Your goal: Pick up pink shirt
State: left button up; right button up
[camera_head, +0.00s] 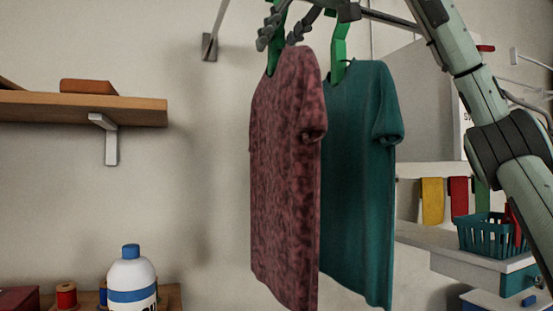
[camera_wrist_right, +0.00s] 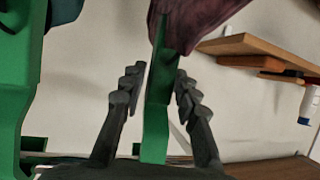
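The pink shirt (camera_head: 285,170), a mottled dark pink, hangs on a green hanger (camera_head: 274,62); its lower edge reaches near the bottom of the head view. In the right wrist view, part of the pink shirt (camera_wrist_right: 200,18) shows at the top and its green hanger (camera_wrist_right: 155,120) stands between my fingers. My right gripper (camera_head: 286,28) is at the hanger just above the shirt's collar. In the wrist view its fingers (camera_wrist_right: 157,85) are apart, one on each side of the hanger, with gaps visible. My left gripper is not in view.
A teal shirt (camera_head: 358,180) on another green hanger (camera_head: 339,45) hangs close behind, to the right. A wooden shelf (camera_head: 85,106) is on the left wall. A white bottle (camera_head: 131,278) stands lower left. A teal basket (camera_head: 482,236) sits on a shelf at right.

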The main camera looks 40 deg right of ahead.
jog(key=shift+w+f, duration=0.1)
jog(key=shift+w, duration=0.05)
grip_shut()
dwell(0.6)
